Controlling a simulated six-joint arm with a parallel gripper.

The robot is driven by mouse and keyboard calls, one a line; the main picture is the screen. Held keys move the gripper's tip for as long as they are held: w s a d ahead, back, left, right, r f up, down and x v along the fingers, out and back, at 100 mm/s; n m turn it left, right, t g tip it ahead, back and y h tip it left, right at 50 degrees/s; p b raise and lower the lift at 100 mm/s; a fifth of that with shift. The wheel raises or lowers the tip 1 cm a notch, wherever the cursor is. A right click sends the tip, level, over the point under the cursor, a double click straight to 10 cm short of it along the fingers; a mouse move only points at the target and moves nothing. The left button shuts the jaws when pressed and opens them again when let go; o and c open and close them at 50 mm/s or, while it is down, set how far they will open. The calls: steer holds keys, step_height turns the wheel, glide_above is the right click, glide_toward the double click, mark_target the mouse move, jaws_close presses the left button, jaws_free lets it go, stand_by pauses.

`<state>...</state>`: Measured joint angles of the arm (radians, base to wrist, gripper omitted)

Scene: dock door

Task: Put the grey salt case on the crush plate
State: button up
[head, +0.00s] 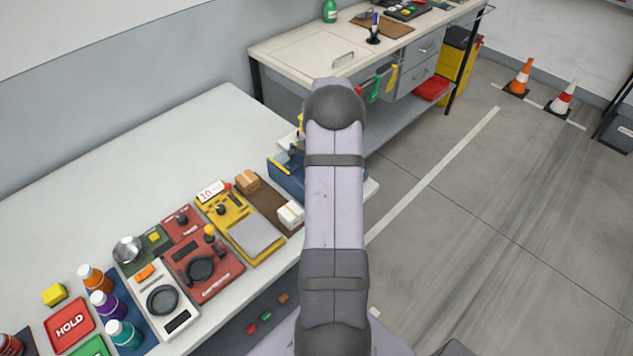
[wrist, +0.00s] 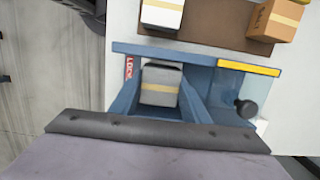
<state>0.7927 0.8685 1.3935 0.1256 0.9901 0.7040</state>
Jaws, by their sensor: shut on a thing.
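The grey salt case (wrist: 160,84), with a pale strap, sits inside the blue lock box in the wrist view. My gripper (wrist: 161,76) is shut on it, with slate-blue fingers on its left and right sides. In the head view my arm hides the gripper and the case. A red press-like unit (head: 222,285) with a round dark plate (head: 200,270) stands on the bench. Its label is blurred and seems to read "compression"; I cannot be sure that this is the crush plate.
The blue lock box (wrist: 210,58) has a clear part with a black knob (wrist: 246,108) on the right. A white box (head: 290,215) and a brown box (head: 247,181) lie on a brown mat beside it. A yellow unit (head: 255,237) stands nearby. The bench's back is clear.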

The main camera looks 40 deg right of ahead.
steer(key=o, duration=1.2)
steer(key=shift+f, duration=0.1)
steer(key=r+b, duration=0.1)
steer(key=r, duration=0.3)
steer(key=d+r+b, duration=0.1)
steer(key=r, duration=0.3)
steer(key=d+r+b, duration=0.1)
steer(key=r, duration=0.3)
steer(key=shift+r, duration=0.1)
steer(key=shift+a, duration=0.15)
steer(key=a+f+n+h, duration=0.1)
steer(key=a+n, duration=0.8)
steer(key=a, duration=1.1)
steer(key=s+a+f+n, duration=0.1)
steer(key=s+a+n, duration=0.2)
steer(key=s+a, duration=0.1)
steer(key=s+a+f+n, duration=0.2)
steer(key=s+a+n, duration=0.1)
steer(key=s+a, duration=0.2)
steer(key=s+a+f+n, duration=0.2)
steer(key=s+a+n, duration=0.1)
steer(key=s+a, duration=0.1)
steer(key=shift+s+a+f+h, duration=0.2)
steer(key=shift+s+a+h, duration=0.05)
steer(key=shift+a+h, duration=0.2)
